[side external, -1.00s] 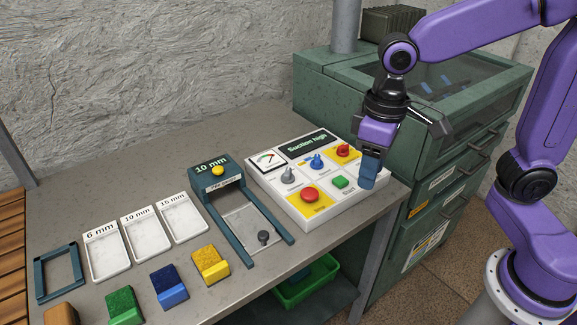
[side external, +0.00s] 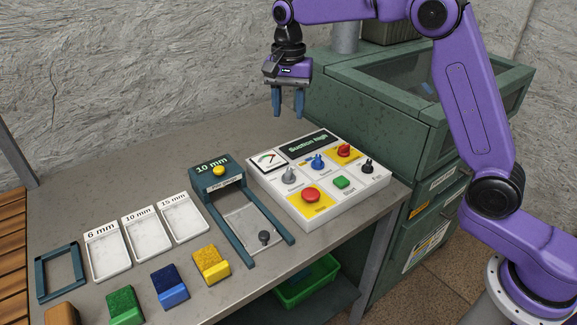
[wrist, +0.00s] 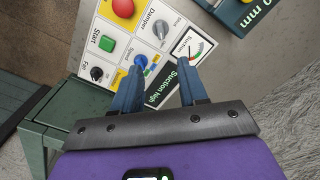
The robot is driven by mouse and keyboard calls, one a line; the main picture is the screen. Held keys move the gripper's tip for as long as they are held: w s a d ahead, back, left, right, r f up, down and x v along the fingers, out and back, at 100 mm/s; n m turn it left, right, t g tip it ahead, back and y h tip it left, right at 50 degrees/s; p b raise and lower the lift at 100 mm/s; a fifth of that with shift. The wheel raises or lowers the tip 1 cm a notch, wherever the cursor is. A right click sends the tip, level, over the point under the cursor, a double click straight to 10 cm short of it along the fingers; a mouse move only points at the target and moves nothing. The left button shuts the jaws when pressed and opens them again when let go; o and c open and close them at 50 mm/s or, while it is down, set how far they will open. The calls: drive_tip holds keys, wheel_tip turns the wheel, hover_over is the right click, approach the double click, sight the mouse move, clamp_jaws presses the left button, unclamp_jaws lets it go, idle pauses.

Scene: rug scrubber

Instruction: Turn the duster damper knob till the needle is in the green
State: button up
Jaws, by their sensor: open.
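The white control panel (side external: 335,205) lies on the bench. Its grey damper knob (side external: 289,176) sits below the gauge (side external: 268,160); the wrist view shows the knob (wrist: 160,29) by the word "Damper". The gauge face (wrist: 194,46) has a coloured arc with green in it; where the needle points is too small to tell. The dark display (side external: 309,142) reads "Suction high". My gripper (side external: 288,110) is open and empty, fingers down, raised above the bench behind the panel, clear of the knob.
Left stands the "10 mm" fixture (side external: 216,182). A green cabinet (side external: 380,115) rises behind right.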

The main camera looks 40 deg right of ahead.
sight(289, 171)
wheel_tip(289, 171, down, 17)
drive_tip(key=shift+w+d+f, duration=0.1)
drive_tip(key=shift+f, duration=0.1)
idle(0.5)
clamp_jaws()
